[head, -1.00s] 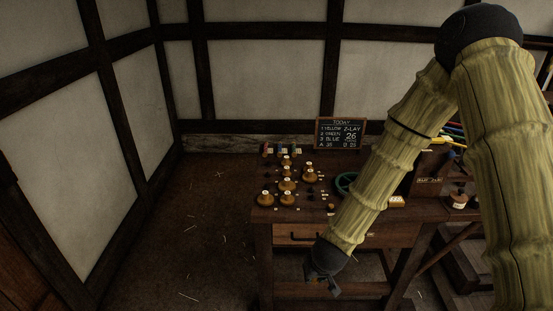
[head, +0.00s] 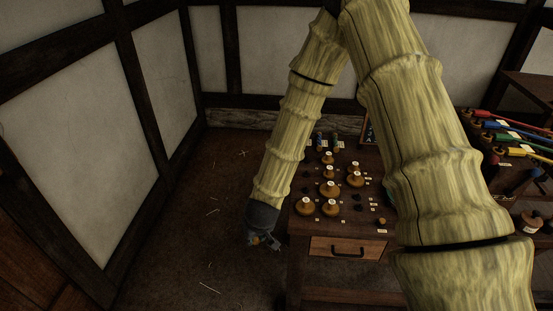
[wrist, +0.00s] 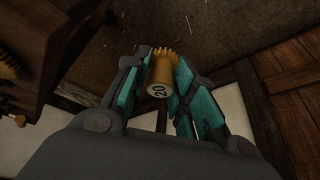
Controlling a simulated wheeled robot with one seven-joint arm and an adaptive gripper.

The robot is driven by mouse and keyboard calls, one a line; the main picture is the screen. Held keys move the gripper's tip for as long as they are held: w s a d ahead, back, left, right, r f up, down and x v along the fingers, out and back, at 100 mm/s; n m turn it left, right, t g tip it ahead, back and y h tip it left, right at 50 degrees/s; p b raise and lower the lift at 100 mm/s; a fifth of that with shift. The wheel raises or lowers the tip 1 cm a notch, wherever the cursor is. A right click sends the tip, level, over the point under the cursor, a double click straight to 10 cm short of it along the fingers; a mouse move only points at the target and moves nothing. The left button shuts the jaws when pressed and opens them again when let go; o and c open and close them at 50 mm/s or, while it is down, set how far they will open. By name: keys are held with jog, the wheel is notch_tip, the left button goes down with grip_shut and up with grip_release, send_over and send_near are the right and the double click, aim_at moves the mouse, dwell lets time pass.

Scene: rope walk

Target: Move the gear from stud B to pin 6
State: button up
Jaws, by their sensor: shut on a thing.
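My gripper (head: 263,243) is at the left front corner of the dark wooden table (head: 310,222), off its edge and over the floor. In the wrist view my gripper (wrist: 161,66) is shut on a brass toothed gear (wrist: 158,76) whose hub end reads 20. On the table stand several brass gears with pale tops, among them gears at the front left (head: 304,206) and toward the right (head: 355,179). The small labels on the table are too small to read, so I cannot tell stud B or pin 6.
The table has a drawer with a dark handle (head: 347,250). My arm covers the table's right part and most of the chalkboard (head: 368,132). Coloured tools (head: 510,135) lie on a bench at right. Floor left of the table is open, with pale scraps.

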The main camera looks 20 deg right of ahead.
jog(key=w+d+r+m+p, duration=0.2)
jog(key=w+d+r+p, duration=0.1)
jog(key=d, duration=0.5)
jog(key=w+d+r+m+h+p, duration=0.1)
jog(key=w+d+r+m+p, duration=0.1)
jog(key=d, duration=0.6)
jog(key=w+d+r+m+h+p, duration=0.1)
jog(key=w+d+r+m+p, duration=0.1)
jog(key=w+d+r+p, duration=0.3)
jog(key=shift+w+d+g+p, duration=0.2)
jog(key=shift+d+g+p, duration=0.1)
jog(key=shift+d+p, duration=1.15)
jog(key=shift+d, duration=0.1)
jog(key=shift+f, duration=0.1)
jog(key=shift+f, duration=0.15)
jog(key=shift+f+b, duration=2)
jog(key=shift+b, duration=0.05)
jog(key=shift+f+b, duration=0.4)
jog(key=shift+f, duration=0.4)
jog(key=shift+f, duration=0.45)
